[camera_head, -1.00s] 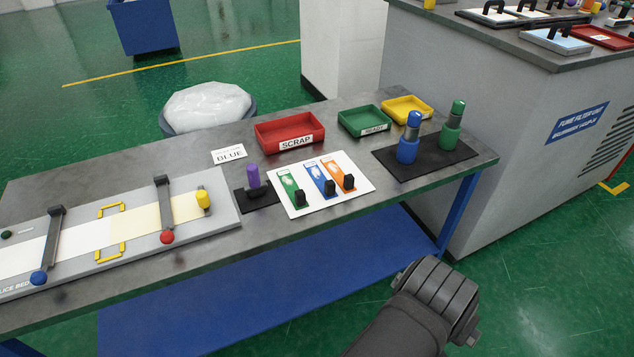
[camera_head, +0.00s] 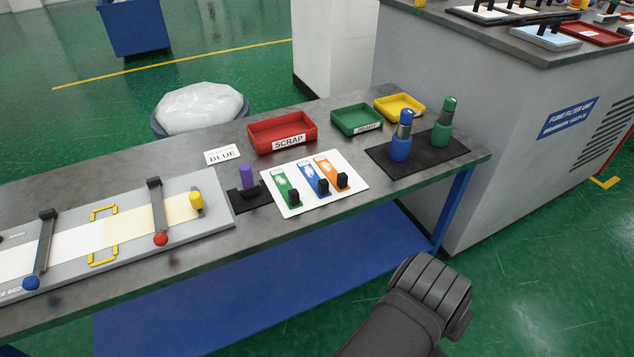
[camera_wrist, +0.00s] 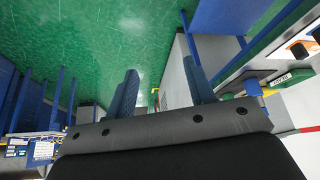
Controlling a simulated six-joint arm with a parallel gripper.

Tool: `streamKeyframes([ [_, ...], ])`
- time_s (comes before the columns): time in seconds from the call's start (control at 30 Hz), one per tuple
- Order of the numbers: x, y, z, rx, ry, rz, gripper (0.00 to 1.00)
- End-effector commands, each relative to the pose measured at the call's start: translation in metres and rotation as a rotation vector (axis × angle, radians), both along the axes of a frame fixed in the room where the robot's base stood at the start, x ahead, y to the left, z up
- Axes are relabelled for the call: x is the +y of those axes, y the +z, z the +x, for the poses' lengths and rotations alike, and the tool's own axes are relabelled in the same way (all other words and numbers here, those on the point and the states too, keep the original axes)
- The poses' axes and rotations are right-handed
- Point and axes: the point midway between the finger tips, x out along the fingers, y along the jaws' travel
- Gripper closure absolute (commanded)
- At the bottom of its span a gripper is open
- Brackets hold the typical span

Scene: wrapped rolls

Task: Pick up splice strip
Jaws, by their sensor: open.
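Three splice strips, green (camera_head: 284,188), blue (camera_head: 312,178) and orange (camera_head: 331,172), lie side by side on a white board (camera_head: 293,209) on the bench. Each has a black grip block at its near end. A white card reading "BLUE" (camera_head: 222,155) stands behind, to the left. My gripper (camera_wrist: 162,92) shows in the wrist view with its two fingers apart and nothing between them. It points over the green floor, away from the strips. In the head view only my dark arm shows at the lower right, in front of the bench; the fingers are not visible there.
The splice bed (camera_head: 180,236) with clamp arms lies at left; a purple-handled tool (camera_head: 247,178) stands on a black pad. Behind are the red SCRAP (camera_head: 268,133), green (camera_head: 345,120) and yellow (camera_head: 385,105) trays. Blue (camera_head: 400,147) and green (camera_head: 442,134) bottles stand at right.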

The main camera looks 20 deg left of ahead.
Motion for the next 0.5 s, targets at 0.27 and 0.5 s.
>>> streamKeyframes([
  [0.27,-0.016,0.033,0.032,-0.044,-0.010,-0.020,0.51],
  [0.5,-0.062,0.109,0.120,-0.163,-0.036,-0.073,0.51],
])
